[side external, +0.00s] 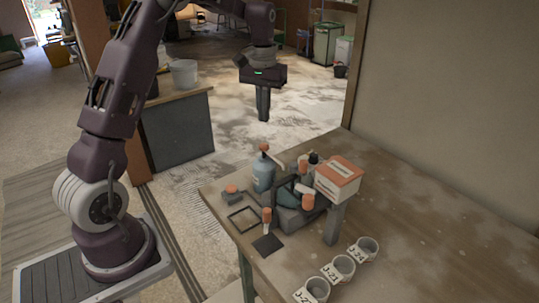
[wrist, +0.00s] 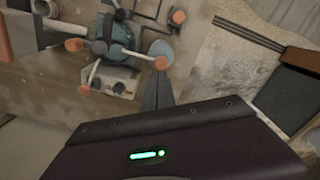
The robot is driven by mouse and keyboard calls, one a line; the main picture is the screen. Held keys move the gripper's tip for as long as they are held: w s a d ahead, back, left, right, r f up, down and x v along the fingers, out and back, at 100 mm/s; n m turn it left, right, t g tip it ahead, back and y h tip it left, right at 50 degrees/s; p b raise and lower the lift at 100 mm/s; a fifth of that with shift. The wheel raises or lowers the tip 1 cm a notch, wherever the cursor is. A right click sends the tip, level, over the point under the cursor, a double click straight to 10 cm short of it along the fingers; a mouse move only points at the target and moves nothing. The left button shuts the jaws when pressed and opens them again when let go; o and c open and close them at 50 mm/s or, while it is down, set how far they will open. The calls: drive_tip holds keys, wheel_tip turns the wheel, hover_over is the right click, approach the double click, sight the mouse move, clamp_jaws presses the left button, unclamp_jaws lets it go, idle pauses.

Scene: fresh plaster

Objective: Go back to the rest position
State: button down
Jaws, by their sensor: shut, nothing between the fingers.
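My gripper (side external: 263,117) hangs in the air, pointing down, beyond the far left corner of the work table and above its top. Its fingers are together and hold nothing. In the wrist view my gripper (wrist: 158,83) shows as two dark fingers side by side at the centre, with the table's objects beyond them. My gripper is apart from everything on the table.
The wooden table (side external: 418,232) carries a blue bottle (side external: 263,175), a white and orange box (side external: 338,178), a black square frame (side external: 243,219) and labelled cups (side external: 343,267). A bench with a bucket (side external: 184,74) stands behind. The air around my gripper is clear.

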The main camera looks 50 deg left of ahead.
drive_tip(key=s+d+r+m+t, duration=0.3)
drive_tip(key=s+d+r, duration=0.9)
drive_tip(key=s+d, duration=0.2)
drive_tip(key=s+d+f+m+t, duration=0.1)
drive_tip(key=s+d+f, duration=0.1)
drive_tip(key=s, duration=0.5)
drive_tip(key=s+d+f+m+t, duration=0.1)
drive_tip(key=s+d+m, duration=0.1)
drive_tip(key=s, duration=0.4)
drive_tip(key=shift+s+d+f+t, duration=0.3)
drive_tip(key=shift+s+d+f, duration=0.1)
drive_tip(key=shift+d, duration=0.3)
drive_tip(key=shift+r, duration=0.1)
